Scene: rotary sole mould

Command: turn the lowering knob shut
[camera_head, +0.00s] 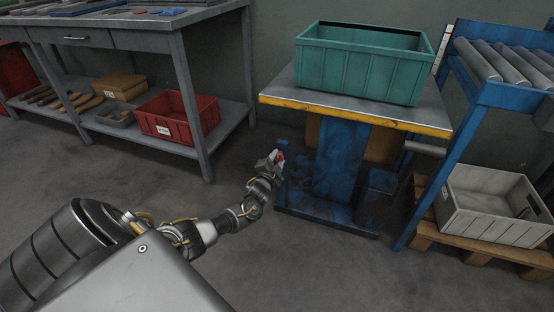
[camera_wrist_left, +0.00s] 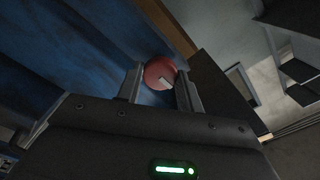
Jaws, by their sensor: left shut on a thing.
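The lowering knob (camera_wrist_left: 160,73) is a small round red knob with a pale mark on its face, seen in the left wrist view between my left gripper's fingers. My left gripper (camera_wrist_left: 160,88) is shut on it, one finger on each side. In the head view my left gripper (camera_head: 274,162) is at the left side of the lift table's blue base (camera_head: 340,165), with a bit of red showing at its fingertips. Most of the knob is hidden there by the gripper. My right gripper is in neither view.
A teal crate (camera_head: 365,68) stands on the lift table's yellow-edged top (camera_head: 275,92). A grey workbench (camera_head: 130,19) with a red bin (camera_head: 178,124) on its shelf is at left. A blue roller conveyor (camera_head: 500,93) and grey crate (camera_head: 490,222) are at right. The floor in front is clear.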

